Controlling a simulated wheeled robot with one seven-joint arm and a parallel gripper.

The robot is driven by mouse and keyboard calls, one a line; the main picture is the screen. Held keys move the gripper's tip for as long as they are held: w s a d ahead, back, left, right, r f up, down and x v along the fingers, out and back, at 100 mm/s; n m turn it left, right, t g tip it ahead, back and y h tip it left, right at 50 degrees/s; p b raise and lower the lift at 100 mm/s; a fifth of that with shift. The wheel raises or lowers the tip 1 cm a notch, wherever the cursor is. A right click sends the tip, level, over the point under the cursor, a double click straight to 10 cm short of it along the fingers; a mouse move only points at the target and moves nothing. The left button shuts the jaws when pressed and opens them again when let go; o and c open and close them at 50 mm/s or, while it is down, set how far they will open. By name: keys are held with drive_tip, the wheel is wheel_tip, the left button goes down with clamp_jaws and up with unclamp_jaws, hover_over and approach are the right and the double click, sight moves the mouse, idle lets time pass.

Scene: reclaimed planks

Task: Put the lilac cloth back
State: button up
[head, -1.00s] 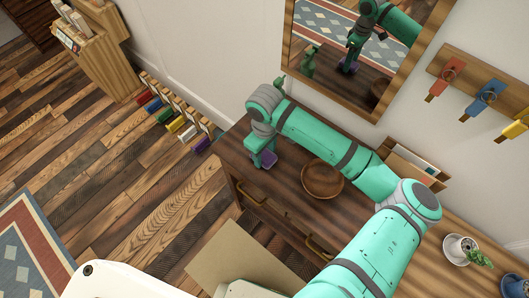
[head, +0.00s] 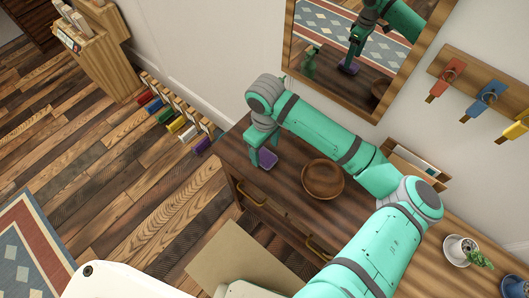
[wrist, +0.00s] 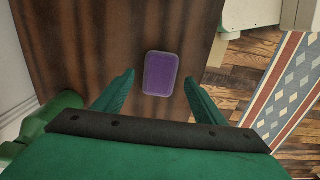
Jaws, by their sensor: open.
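The lilac cloth (head: 268,159) lies as a small folded purple rectangle on the dark wooden sideboard top (head: 295,150), near its left end. In the wrist view the cloth (wrist: 160,74) is flat on the wood, between and beyond my fingertips. My gripper (head: 263,151) is open and empty, pointing down above the cloth. In the wrist view its two green fingers (wrist: 159,77) stand apart on either side of the cloth, with clear wood between them and it. The cloth also shows in the mirror (head: 349,67), below my gripper's reflection.
A round wooden bowl (head: 323,180) stands right of the cloth. A green bottle shows in the wrist view (wrist: 60,104), close to the wall side. A letter holder (head: 415,165) and a potted plant (head: 468,252) stand further right. A mirror (head: 370,112) hangs behind.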

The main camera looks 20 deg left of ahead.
sight(265, 156)
wheel_tip(265, 156, up, 9)
idle(0.3)
drive_tip(key=shift+f, duration=0.1)
idle(0.4)
